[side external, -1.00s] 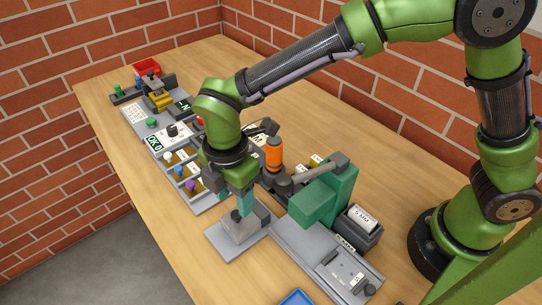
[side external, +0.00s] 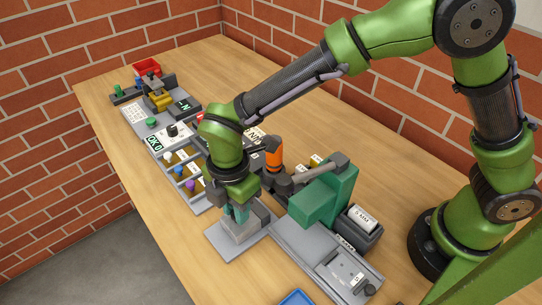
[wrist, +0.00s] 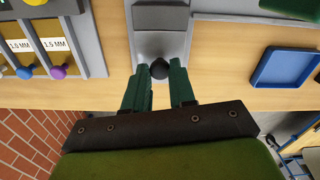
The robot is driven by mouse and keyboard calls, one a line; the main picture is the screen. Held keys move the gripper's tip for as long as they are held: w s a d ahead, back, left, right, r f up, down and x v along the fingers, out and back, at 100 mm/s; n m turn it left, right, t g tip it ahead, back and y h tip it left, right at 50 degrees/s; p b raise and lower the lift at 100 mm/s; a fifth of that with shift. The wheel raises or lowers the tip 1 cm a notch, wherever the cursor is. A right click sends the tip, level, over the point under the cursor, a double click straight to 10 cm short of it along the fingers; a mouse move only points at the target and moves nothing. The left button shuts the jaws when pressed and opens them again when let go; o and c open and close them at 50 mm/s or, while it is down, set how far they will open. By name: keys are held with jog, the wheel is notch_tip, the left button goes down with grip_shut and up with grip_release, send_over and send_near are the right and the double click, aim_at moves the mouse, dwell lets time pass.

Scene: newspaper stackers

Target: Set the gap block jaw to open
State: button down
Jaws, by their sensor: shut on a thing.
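The gap block is a grey block on a flat grey plate (side external: 222,247) at the near edge of the table in the side view. In the wrist view its grey body (wrist: 160,18) runs away from me, with a dark round knob (wrist: 160,69) at its near end. My gripper (side external: 240,213) is down over the block. In the side view my fingers and wrist hide the knob and part of the block.
A green press-like stand (side external: 325,200) stands close to the right of the block. A blue tray (wrist: 284,68) is at the near right. Brick walls border the table.

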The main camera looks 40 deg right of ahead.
aim_at(230, 225)
jog(key=shift+a, duration=0.95)
jog(key=c, duration=0.9)
grip_release()
jog(key=shift+d, duration=0.1)
notch_tip(230, 225, up, 17)
jog(key=shift+f, duration=0.1)
